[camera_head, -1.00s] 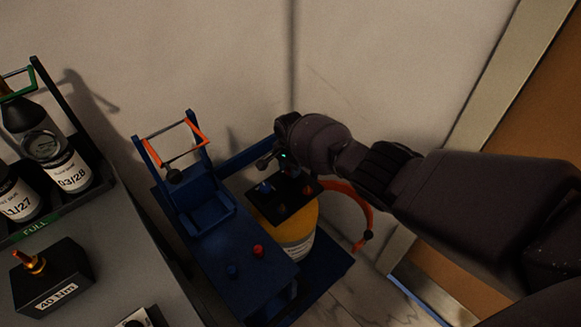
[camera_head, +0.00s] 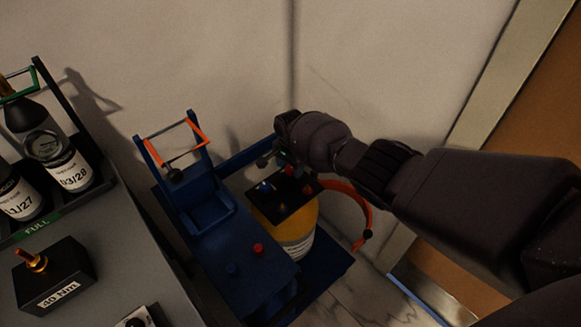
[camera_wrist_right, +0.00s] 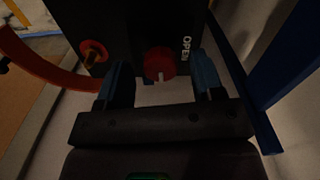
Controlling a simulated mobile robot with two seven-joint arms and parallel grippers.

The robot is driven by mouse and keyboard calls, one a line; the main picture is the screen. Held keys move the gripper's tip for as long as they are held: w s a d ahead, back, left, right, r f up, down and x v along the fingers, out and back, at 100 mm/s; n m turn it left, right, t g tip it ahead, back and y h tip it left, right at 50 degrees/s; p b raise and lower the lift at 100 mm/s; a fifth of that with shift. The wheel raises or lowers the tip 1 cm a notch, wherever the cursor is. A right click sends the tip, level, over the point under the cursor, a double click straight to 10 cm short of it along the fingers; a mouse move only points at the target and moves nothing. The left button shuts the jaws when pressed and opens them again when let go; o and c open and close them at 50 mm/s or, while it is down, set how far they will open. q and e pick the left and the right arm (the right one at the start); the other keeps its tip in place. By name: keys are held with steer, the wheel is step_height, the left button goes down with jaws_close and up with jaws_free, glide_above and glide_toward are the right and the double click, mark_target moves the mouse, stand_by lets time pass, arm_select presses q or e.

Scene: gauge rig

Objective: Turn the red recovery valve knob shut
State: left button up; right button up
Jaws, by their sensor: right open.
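The red knob (camera_wrist_right: 160,62) shows in the right wrist view, on a black panel (camera_wrist_right: 137,22). It has a short white mark on its near edge, and the word OPEN is printed to its right. My right gripper (camera_wrist_right: 160,72) is open, with one blue finger on each side of the knob; I cannot tell whether they touch it. In the head view the right gripper (camera_head: 284,160) is over the far side of the black panel (camera_head: 282,208), and its fingertips are mostly hidden. My left gripper is out of view.
The panel sits above a yellow cylinder (camera_head: 298,235) on a blue cart (camera_head: 237,262). An orange hose (camera_head: 362,205) curves beside it, close to my right arm. A grey table (camera_head: 115,275) with bottles and a 40 Nm block (camera_head: 52,275) is at left. The wall is behind.

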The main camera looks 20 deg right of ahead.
mark_target(290, 168)
arm_select(q)
steer(key=p, duration=0.1)
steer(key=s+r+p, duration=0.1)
steer(key=p, duration=0.1)
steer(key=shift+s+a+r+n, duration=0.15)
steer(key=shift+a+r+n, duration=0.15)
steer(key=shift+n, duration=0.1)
arm_select(e)
step_height(290, 168, up, 10)
